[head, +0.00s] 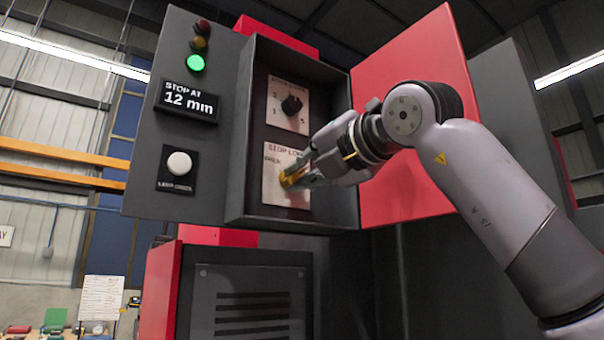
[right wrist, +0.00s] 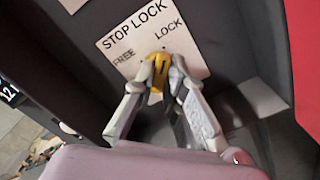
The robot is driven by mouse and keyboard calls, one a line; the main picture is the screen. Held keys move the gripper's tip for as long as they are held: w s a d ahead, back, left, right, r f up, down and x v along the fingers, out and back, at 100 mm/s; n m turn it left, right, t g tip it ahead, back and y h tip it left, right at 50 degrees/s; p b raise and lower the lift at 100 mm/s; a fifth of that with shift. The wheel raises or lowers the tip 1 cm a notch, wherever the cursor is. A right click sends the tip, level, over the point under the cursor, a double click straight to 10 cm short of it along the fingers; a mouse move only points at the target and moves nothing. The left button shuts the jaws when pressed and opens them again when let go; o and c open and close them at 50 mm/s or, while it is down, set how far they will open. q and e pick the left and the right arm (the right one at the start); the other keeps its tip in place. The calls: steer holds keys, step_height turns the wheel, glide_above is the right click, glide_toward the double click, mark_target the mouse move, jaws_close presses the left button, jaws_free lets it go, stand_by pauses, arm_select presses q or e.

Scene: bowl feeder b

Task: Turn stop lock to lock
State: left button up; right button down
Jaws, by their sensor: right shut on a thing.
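The stop lock plate (head: 271,179) is a pale panel inside the open dark box, with STOP LOCK printed at its top. In the right wrist view the plate (right wrist: 143,42) has FREE at its left and LOCK at its right. The yellow stop lock knob (right wrist: 161,72) sits below these words with a dark mark on it; I cannot tell exactly which word it points to. My right gripper (right wrist: 158,88) is shut on the knob, one finger on each side. In the head view the gripper (head: 297,177) hides part of the plate. My left gripper is out of view.
A black rotary knob (head: 291,105) on another plate sits above the stop lock. The red door (head: 410,75) stands open to the right, behind my arm. Left of the box are a lit green lamp (head: 196,63), a display (head: 187,101) reading 12 and a white button (head: 179,164).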

steer(key=shift+r, duration=0.1)
steer(key=c, duration=1.6)
jaws_free()
steer(key=shift+c, duration=0.2)
steer(key=shift+d, duration=0.1)
steer(key=v, duration=1.2)
